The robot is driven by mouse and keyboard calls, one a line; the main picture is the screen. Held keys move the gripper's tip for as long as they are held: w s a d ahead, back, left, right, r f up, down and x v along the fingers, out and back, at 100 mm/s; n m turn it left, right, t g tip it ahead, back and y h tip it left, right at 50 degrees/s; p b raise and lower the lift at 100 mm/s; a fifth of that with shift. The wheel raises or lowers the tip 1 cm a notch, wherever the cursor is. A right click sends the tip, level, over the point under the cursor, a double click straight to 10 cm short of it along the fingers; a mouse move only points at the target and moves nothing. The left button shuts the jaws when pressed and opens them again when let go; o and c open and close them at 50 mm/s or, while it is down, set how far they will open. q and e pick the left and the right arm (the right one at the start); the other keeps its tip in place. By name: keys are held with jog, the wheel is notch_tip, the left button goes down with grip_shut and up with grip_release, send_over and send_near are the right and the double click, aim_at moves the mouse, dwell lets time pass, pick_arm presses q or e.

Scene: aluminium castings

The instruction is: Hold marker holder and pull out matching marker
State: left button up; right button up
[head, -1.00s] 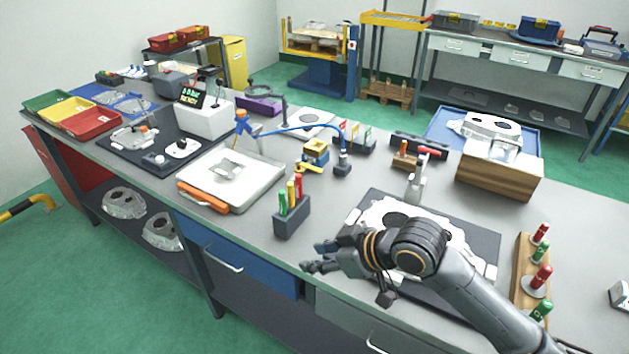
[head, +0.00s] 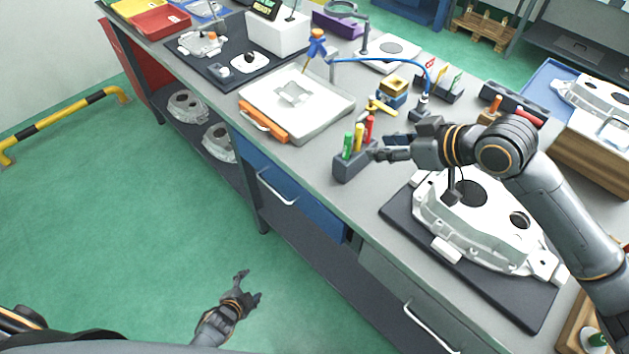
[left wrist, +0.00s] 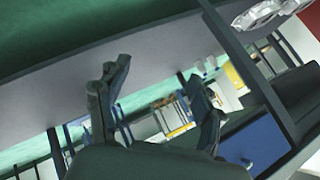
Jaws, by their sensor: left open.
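The marker holder (head: 350,168) is a dark grey block near the bench's front edge in the head view. A green marker (head: 347,146), a yellow marker (head: 359,138) and a red marker (head: 369,127) stand upright in it. My right gripper (head: 378,146) is open beside the holder's right end, its fingers pointing at it; whether it touches the holder I cannot tell. My left gripper (head: 250,285) is open and empty, low over the green floor in front of the bench. Its two spread fingers also show in the left wrist view (left wrist: 160,100), with nothing between them.
A white casting (head: 480,215) lies on a dark mat under my right arm. Left of the holder is a white tray-like block (head: 318,115) with an orange front. A blue hose (head: 395,62) and a yellow-blue part (head: 392,92) stand behind. Open floor lies in front of the bench.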

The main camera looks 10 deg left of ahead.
pick_arm(q)
jog(key=w+r+m+t+h, duration=0.2)
jog(key=w+r+m+t, duration=0.4)
jog(key=w+r, duration=0.9)
jog(key=w+d+r+m+t+h, duration=0.1)
jog(key=w+d+r+m+h, duration=0.15)
jog(key=r+m, duration=0.5)
jog(key=w+d+r+m+t+h, duration=0.1)
jog(key=w+r+m, duration=0.3)
jog(key=r, duration=0.7)
jog(key=m+g+h, duration=0.2)
jog(key=m+h, duration=0.3)
jog(key=m, duration=0.9)
send_near(356, 151)
jog(key=x, duration=1)
jog(key=shift+w+f, duration=0.4)
jog(key=shift+w, duration=0.05)
